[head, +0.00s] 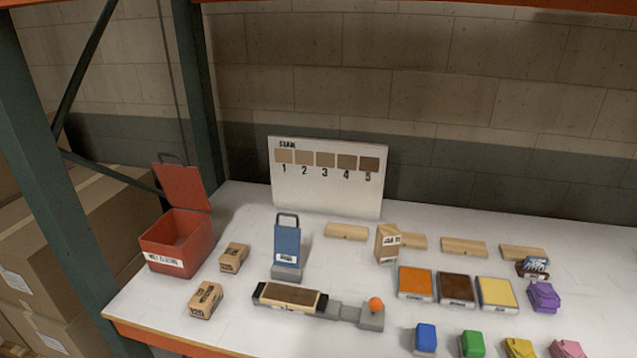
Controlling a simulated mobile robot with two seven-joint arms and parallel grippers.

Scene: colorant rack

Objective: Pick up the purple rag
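The purple rag (544,297) lies as a small folded bundle on the white table (235,329), near the right side of the head view. It sits just right of the yellow-topped block (497,292) and in front of a small dark item with a printed label (533,267). Nothing covers the rag. Neither of my grippers shows in the head view.
Blue (425,337), green (472,344), yellow (518,347) and pink (568,349) items line the front edge. Orange (416,282) and brown (456,288) blocks lie left of the yellow one. An open red bin (177,242) stands left. Bare table lies right of the rag.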

